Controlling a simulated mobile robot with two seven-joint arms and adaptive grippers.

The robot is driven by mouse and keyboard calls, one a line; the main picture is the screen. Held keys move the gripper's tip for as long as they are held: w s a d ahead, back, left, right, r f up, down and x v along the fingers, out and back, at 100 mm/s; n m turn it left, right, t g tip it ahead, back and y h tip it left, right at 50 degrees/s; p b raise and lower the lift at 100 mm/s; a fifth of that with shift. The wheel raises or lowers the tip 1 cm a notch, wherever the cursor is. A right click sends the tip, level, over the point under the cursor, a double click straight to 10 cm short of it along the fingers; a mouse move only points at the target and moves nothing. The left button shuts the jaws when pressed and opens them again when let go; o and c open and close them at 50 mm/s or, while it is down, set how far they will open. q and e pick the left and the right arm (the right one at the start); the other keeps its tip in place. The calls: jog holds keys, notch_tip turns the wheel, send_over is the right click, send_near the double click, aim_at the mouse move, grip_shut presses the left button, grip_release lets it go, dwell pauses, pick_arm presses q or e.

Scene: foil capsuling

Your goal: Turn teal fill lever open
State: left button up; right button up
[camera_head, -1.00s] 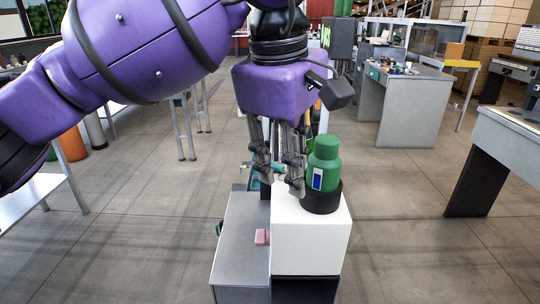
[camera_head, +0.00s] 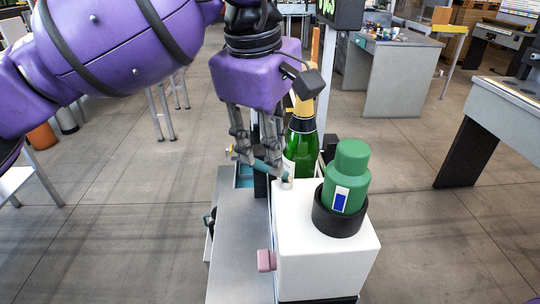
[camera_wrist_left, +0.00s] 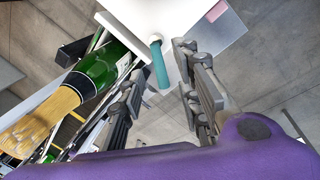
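The teal fill lever (camera_head: 268,167) sticks out from the back left of the white box-shaped machine (camera_head: 330,262). In the left wrist view the lever (camera_wrist_left: 160,66) is a teal rod with a pale round end. My left gripper (camera_head: 262,163) hangs over it, pointing down. In the left wrist view its two fingers (camera_wrist_left: 162,88) are spread, with the lever between and just beyond them. I cannot tell whether a finger touches it. The fingers partly hide the lever in the head view. My right gripper is out of view.
A green canister (camera_head: 347,172) sits in a black ring (camera_head: 338,217) on the white machine. A pink block (camera_head: 266,261) is at its left side. A grey bench top (camera_head: 240,245) lies left.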

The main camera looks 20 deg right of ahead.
pick_arm(q)
jog(key=f, duration=0.2)
jog(key=w+f, duration=0.1)
jog(key=shift+d+f, duration=0.25)
jog(key=shift+d, duration=0.05)
jog(key=shift+f, duration=0.2)
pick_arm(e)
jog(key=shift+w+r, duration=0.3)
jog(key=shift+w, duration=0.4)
pick_arm(q)
grip_shut()
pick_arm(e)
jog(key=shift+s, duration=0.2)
